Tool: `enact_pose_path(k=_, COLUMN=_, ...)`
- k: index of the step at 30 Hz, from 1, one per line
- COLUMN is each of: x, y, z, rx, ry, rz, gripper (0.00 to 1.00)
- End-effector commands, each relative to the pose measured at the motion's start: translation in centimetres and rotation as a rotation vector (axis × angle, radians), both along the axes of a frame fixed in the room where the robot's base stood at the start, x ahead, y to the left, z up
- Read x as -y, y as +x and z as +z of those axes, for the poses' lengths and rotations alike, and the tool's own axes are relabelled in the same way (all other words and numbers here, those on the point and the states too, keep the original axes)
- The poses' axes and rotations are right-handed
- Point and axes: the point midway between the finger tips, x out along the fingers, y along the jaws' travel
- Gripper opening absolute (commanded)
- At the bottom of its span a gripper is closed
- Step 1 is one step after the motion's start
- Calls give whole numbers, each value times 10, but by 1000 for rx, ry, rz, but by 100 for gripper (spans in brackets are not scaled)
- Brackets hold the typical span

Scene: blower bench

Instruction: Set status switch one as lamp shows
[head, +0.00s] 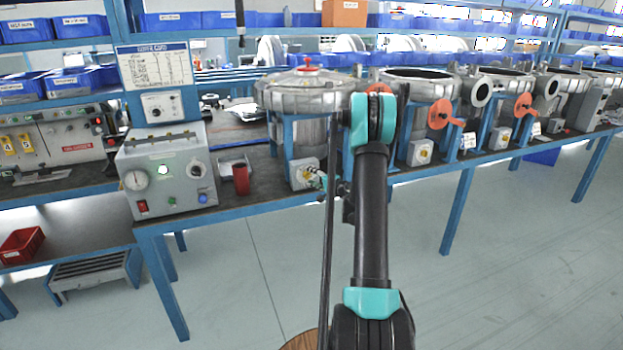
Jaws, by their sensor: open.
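A grey control box (168,180) stands on the bench at the left, with a lamp (163,170) glowing pale green on its front. A small switch box with a yellow rotary switch (304,174) sits at the foot of the nearest blower (305,92); no number is readable, so I cannot tell for sure that it is switch one. My gripper (317,178) is open, small in the head view, right beside this switch on its right. I cannot tell whether it touches. My arm hides part of the area to the right. The switch's exact setting is too small to read.
More blowers (418,85) with orange handwheels (440,114) and similar switch boxes (419,152) line the bench to the right. A red cylinder (241,180) stands between the control box and the nearest blower. The floor (520,230) in front is clear.

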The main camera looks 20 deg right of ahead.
Motion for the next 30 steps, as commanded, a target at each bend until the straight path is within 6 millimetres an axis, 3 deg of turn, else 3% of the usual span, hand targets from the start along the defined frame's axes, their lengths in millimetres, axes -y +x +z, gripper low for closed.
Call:
enact_pose_path(k=18, x=45, y=-94, z=13, rx=0, ry=-1, rz=-3, gripper=48)
enact_pose_path(k=30, x=49, y=-106, z=15, rx=0, ry=0, rz=-1, gripper=48)
